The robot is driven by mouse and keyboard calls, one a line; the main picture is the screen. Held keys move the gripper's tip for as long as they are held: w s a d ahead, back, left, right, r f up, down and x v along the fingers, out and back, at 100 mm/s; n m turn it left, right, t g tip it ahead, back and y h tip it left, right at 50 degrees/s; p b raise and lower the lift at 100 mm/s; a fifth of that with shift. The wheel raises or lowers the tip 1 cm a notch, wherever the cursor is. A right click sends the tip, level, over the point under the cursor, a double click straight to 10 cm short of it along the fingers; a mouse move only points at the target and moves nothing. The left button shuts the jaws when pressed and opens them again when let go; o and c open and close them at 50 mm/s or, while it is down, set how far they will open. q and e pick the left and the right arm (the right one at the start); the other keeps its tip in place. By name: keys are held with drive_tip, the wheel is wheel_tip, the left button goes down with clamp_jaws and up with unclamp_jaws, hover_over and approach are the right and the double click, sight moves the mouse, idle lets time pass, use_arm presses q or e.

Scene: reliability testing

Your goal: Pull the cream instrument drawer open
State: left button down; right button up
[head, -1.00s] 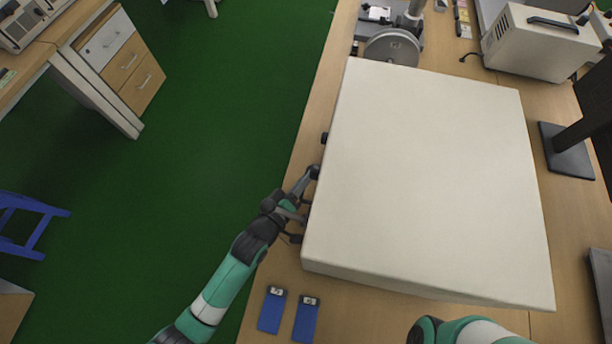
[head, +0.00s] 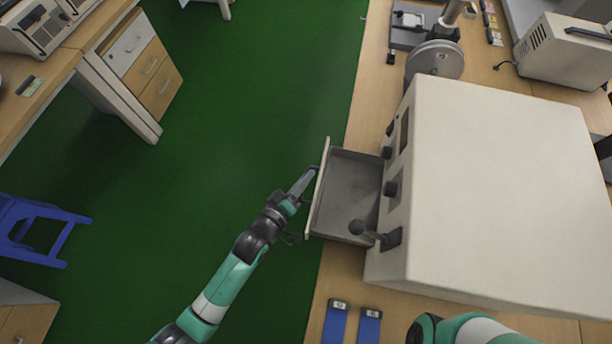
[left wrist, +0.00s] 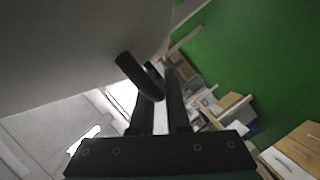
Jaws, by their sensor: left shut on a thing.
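The cream instrument box (head: 500,190) stands on the wooden bench. Its drawer (head: 350,185) sticks out to the left, with an empty grey inside and a thin cream front (head: 318,188). My left gripper (head: 311,178) is at the outer side of that front, shut on its handle. In the left wrist view the dark handle (left wrist: 138,76) shows by the fingers of my left gripper (left wrist: 158,72), with the cream front above. The handle is too small to make out in the head view. Only part of my right arm shows at the bottom; its gripper is out of view.
Black knobs (head: 390,189) and a lever (head: 362,228) are on the box's front, the lever reaching over the drawer. Two blue devices (head: 369,326) lie at the near bench edge. A stand with a round grey disc (head: 434,62) is behind.

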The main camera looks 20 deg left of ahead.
use_arm(q)
drive_tip(key=shift+d, duration=0.25)
drive_tip(key=c, duration=1.2)
unclamp_jaws()
drive_tip(key=shift+a, duration=0.15)
use_arm(e)
drive_tip(key=shift+r+y, duration=0.1)
drive_tip(key=shift+y, duration=0.2)
use_arm(q)
drive_tip(key=p+v, duration=0.3)
drive_tip(key=v, duration=0.8)
drive_tip(key=shift+s+p, duration=0.3)
drive_tip(key=shift+p, duration=0.1)
use_arm(e)
wheel_tip(320, 180, up, 4)
drive_tip(key=shift+f, duration=0.1)
